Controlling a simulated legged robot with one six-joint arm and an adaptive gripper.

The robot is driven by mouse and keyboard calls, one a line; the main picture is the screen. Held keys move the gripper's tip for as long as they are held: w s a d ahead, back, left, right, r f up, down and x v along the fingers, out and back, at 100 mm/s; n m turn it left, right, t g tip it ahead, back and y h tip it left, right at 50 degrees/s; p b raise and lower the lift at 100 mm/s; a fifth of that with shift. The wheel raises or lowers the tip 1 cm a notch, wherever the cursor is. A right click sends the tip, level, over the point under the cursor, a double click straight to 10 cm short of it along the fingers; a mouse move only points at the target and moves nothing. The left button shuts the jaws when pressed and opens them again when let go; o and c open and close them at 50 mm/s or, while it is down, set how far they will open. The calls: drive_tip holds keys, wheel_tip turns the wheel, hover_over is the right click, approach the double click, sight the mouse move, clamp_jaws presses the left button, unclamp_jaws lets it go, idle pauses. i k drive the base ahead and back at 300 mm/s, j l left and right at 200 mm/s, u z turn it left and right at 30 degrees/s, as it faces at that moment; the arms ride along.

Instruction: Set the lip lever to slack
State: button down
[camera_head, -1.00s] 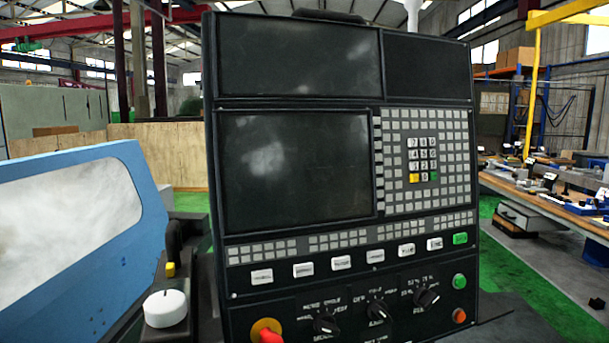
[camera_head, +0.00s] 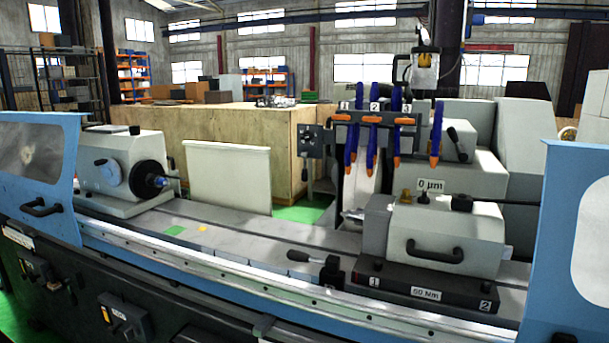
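No lever in view has a readable "lip" or "slack" label, so I cannot tell which one is the lip lever. A lever with a black knob (camera_head: 299,256) sticks out to the left from a black block (camera_head: 331,277) at the left foot of the grey tailstock-like unit (camera_head: 444,236). That unit stands on a dark base (camera_head: 420,285) labelled 1, 60 Nm and 2. Another black-knobbed lever (camera_head: 457,143) is on the grey housing behind. My gripper is not in view.
The grinder's bed (camera_head: 240,236) runs across the view behind a blue and silver front rail (camera_head: 240,268). Blue doors stand at the left (camera_head: 68,160) and right (camera_head: 562,230), leaving the middle open. Blue and orange coolant nozzles (camera_head: 372,140) hang above the bed.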

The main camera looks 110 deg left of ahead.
sight(304, 173)
drive_tip(key=j+u, duration=0.1)
drive_tip(key=u, duration=1.45)
drive_tip(key=j+u, duration=0.3)
drive_tip(key=u, duration=0.15)
drive_tip(key=i+j+u, duration=0.1)
drive_tip(key=j+u, duration=0.15)
drive_tip(key=u, duration=0.2)
drive_tip(key=i+j+u, duration=0.1)
drive_tip(key=j+u, duration=0.15)
drive_tip(key=u, duration=0.2)
drive_tip(key=i+j+u, duration=0.4)
drive_tip(key=i+j, duration=0.25)
drive_tip(key=i+j+z, duration=0.35)
drive_tip(key=j, duration=0.4)
drive_tip(key=i+j+z, duration=0.15)
drive_tip(key=i+j, duration=0.15)
drive_tip(key=j, duration=0.1)
